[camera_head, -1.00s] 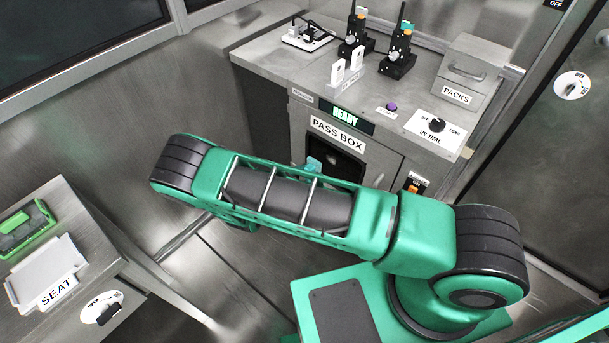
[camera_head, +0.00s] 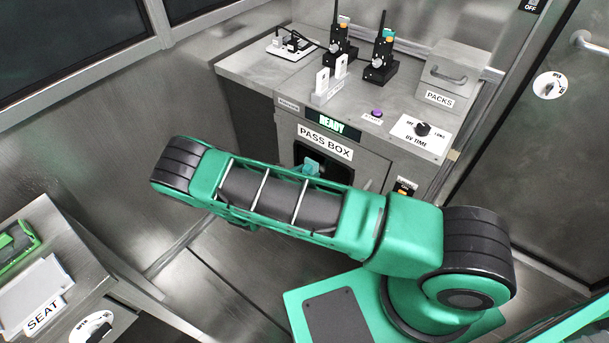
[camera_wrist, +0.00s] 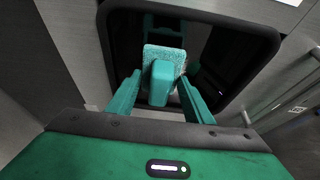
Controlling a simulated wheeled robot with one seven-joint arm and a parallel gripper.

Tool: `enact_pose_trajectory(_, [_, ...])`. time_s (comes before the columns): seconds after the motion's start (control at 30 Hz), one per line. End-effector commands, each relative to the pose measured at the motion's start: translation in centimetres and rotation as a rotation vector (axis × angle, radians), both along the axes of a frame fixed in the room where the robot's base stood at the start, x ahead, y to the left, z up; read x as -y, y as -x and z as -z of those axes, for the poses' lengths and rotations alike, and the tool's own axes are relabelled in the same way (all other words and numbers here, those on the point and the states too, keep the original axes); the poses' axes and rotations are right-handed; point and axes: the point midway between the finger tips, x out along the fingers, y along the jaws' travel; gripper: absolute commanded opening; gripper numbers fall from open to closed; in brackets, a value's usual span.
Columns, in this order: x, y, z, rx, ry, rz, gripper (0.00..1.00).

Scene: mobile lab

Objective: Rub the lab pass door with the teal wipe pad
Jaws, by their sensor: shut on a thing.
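The pass box door (camera_head: 340,149) is on the front of the grey cabinet, below the PASS BOX label; its dark window with a black rounded frame (camera_wrist: 262,45) fills the top of the wrist view. The teal wipe pad (camera_head: 311,167) shows in front of the window, partly hidden by my arm. In the wrist view, my gripper (camera_wrist: 160,92) is shut on the handle of the teal wipe pad (camera_wrist: 163,55). The pad's fuzzy face lies over the dark window; I cannot tell whether it touches.
The cabinet top (camera_head: 256,72) holds radios (camera_head: 380,58), a PACKS box (camera_head: 448,78) and a UV TIME dial (camera_head: 422,129). An orange-lit switch (camera_head: 404,187) is right of the door. A SEAT bench (camera_head: 75,268) stands at lower left.

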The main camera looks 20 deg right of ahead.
Motion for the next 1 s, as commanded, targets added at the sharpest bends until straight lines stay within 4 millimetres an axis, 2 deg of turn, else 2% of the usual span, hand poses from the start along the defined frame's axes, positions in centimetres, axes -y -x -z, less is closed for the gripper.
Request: enact_pose_trajectory(1.0, [1.1, -0.8, 0.0, 0.001, -0.001, 0.000, 0.28])
